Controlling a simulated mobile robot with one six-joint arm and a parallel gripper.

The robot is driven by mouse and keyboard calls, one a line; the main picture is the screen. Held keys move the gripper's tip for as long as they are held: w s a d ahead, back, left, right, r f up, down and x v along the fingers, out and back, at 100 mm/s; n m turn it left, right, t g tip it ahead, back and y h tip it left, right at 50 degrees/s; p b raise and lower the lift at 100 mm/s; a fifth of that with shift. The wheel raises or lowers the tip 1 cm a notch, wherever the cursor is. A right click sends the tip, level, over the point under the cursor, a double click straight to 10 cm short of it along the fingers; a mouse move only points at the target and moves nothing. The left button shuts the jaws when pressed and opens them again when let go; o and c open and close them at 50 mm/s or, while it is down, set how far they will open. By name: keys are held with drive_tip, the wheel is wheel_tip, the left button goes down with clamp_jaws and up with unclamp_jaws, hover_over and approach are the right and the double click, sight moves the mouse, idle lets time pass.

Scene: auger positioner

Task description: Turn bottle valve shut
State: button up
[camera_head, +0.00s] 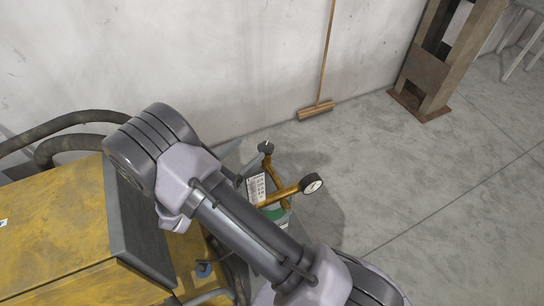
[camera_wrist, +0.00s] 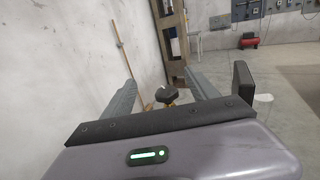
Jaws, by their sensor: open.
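In the wrist view, my gripper (camera_wrist: 159,76) is open, with its two grey fingers apart. A dark valve knob (camera_wrist: 167,94) on a brass-coloured stem shows in the gap between them, and neither finger is visibly touching it. In the head view, the bottle (camera_head: 273,213) is mostly hidden behind my arm; a green part of it and a printed label (camera_head: 256,188) show. Brass fittings (camera_head: 280,196) on it carry a round gauge (camera_head: 312,184) at the right and a dark round part (camera_head: 265,147) at the top.
A dark block-like part (camera_wrist: 243,80) stands right of my fingers in the wrist view. A yellow machine (camera_head: 60,230) with dark hoses (camera_head: 70,120) is at the left. A broom (camera_head: 316,111) leans on the wall beside a rusty steel stand (camera_head: 425,75). The floor at right is clear.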

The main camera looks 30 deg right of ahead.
drive_tip(key=b, duration=0.4)
approach(266, 149)
drive_tip(key=w+d, duration=0.1)
drive_tip(key=x, duration=1.2)
drive_tip(key=shift+w+d+f, duration=0.2)
drive_tip(key=shift+w, duration=0.05)
drive_tip(key=c, duration=1.4)
drive_tip(key=shift+o, duration=0.2)
